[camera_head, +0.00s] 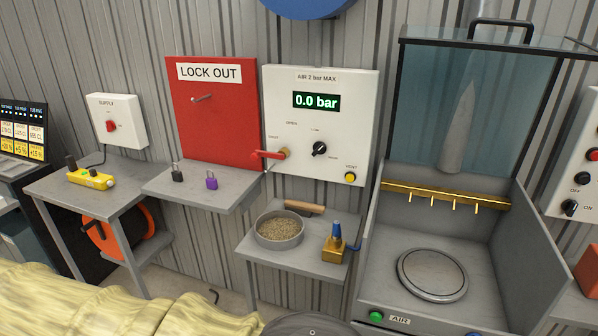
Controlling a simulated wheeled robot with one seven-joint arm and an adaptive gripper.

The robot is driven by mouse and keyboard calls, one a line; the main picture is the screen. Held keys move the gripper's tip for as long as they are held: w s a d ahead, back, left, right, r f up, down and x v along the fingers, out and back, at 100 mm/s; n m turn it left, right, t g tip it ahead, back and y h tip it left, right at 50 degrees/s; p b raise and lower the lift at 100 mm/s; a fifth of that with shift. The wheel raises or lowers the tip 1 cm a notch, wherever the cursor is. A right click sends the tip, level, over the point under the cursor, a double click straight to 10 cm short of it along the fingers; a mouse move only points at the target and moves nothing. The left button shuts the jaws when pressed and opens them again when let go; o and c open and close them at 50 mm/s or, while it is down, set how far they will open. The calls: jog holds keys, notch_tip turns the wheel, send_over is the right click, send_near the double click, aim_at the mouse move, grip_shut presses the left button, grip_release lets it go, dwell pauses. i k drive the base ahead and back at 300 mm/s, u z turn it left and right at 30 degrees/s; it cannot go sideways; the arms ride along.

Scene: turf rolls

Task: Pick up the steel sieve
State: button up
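A round grey metal pan (279,231) with a low wall sits on a small grey shelf (318,262) under the air panel. It looks like the steel sieve and holds brown grainy material, so its mesh cannot be seen. A flat round disc with a steel rim (432,274) lies on the floor of the open-fronted cabinet to the right. My gripper is not in view.
A wooden-handled tool (304,207) lies behind the pan. A brass piece with a blue top (335,244) stands right of it. The air panel (320,125) with a red lever rises behind. Two padlocks sit on the left shelf (200,188). Yellowish rolls (110,302) fill the lower left.

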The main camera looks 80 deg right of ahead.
aim_at(279, 230)
jog(key=z, duration=1.9)
jog(key=i, duration=0.45)
jog(key=u, duration=0.15)
